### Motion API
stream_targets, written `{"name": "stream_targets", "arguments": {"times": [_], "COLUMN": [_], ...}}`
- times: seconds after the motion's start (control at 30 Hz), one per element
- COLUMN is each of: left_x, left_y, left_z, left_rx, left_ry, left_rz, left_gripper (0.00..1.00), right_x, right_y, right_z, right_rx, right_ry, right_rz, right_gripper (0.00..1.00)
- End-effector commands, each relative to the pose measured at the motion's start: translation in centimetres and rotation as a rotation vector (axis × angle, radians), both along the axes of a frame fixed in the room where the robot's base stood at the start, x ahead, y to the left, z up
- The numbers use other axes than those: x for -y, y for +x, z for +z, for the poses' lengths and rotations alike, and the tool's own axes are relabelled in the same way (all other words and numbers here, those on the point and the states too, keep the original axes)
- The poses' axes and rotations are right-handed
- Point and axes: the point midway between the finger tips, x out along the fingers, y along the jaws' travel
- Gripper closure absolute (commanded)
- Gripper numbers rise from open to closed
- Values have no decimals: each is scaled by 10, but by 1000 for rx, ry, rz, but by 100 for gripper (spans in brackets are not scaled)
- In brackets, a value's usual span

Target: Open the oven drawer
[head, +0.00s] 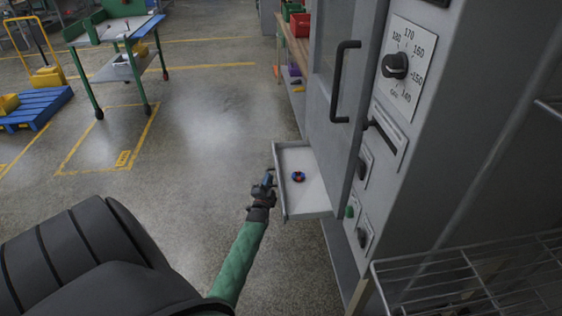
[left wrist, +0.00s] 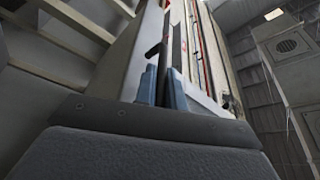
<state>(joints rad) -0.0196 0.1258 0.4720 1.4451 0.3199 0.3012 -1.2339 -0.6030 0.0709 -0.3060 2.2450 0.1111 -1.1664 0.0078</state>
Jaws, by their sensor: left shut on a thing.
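The oven drawer (head: 306,188) is a pale shallow tray that stands pulled out from the grey oven cabinet (head: 420,150). A small blue and red ring-shaped thing (head: 298,176) lies inside it. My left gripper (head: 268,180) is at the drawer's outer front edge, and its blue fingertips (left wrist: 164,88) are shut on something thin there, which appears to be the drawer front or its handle. The exact grip is too small to tell in the head view. The left wrist view shows the fingers close up against a long grey edge. My right gripper is not in view.
The oven door with a black handle (head: 343,82) is above the drawer. A wire rack (head: 480,275) stands at the lower right. A green cart (head: 115,45) and a blue pallet (head: 38,106) are at the far left. The floor left of the drawer is clear.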

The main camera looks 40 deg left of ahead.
Motion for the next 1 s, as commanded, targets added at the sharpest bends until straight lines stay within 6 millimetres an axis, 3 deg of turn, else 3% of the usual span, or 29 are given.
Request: {"name": "stream_targets", "arguments": {"times": [0.2, 0.6, 0.63, 0.73, 1.0], "left_x": [-8, -10, -10, -10, -10], "left_y": [-12, -14, -14, -13, -13], "left_z": [-2, -3, -3, -2, -1], "left_rx": [-2, -2, -2, -2, -1], "left_ry": [-2, -4, -4, -3, -2], "left_rz": [-1, -2, -2, -1, 0], "left_gripper": [100, 100, 87, 68, 67], "right_x": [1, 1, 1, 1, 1], "right_y": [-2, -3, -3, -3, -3], "right_z": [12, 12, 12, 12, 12], "right_rx": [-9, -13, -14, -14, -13], "right_ry": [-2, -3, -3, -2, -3], "right_rz": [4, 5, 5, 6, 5], "right_gripper": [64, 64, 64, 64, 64]}}
